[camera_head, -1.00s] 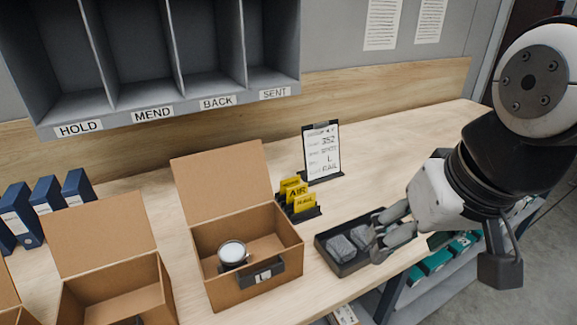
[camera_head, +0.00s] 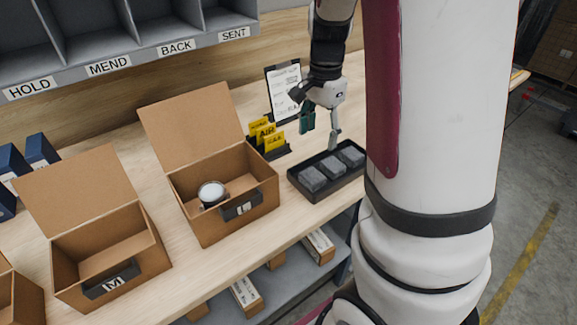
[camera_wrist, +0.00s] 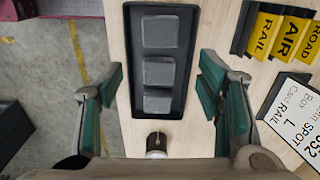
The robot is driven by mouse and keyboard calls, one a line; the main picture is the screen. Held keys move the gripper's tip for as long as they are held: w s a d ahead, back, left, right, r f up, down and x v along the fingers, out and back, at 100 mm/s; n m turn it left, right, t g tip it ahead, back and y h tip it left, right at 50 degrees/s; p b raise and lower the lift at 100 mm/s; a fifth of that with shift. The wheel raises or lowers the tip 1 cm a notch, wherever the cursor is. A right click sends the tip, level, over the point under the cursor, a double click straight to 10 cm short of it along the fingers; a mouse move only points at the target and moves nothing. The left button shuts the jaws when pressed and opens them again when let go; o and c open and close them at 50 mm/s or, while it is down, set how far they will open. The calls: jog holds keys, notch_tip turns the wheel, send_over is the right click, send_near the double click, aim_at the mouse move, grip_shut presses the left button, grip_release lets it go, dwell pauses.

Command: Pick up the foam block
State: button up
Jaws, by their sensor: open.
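Several grey foam blocks lie in a row in a black tray (camera_head: 294,178) on the wooden table. In the camera_head view one foam block (camera_head: 312,178) is at the left, another (camera_head: 331,167) in the middle and a third (camera_head: 351,156) at the right. The wrist view shows the same blocks, with the nearest one (camera_wrist: 158,102) low in the tray (camera_wrist: 188,95). My gripper (camera_head: 320,130) is above and behind the tray, apart from the blocks. Its fingers (camera_wrist: 165,100) are spread wide with nothing between them.
An open cardboard box (camera_head: 205,232) marked L holds a round white-topped item (camera_head: 212,192). Another open box (camera_head: 150,270) is marked M. Yellow cards (camera_head: 266,136) and a clipboard (camera_head: 283,90) stand behind the tray. Grey cubbies (camera_head: 95,35) hang at the upper left.

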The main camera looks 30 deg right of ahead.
send_over(313, 175)
jog(key=f, duration=0.5)
jog(key=f+b, duration=0.1)
jog(key=f, duration=0.2)
jog(key=shift+d+f, duration=0.25)
jog(key=shift+d, duration=0.05)
jog(key=shift+a+f, duration=0.2)
jog(key=shift+f, duration=1.15)
jog(key=shift+a+f, duration=0.15)
jog(key=shift+f, duration=1.15)
jog(key=c, duration=0.5)
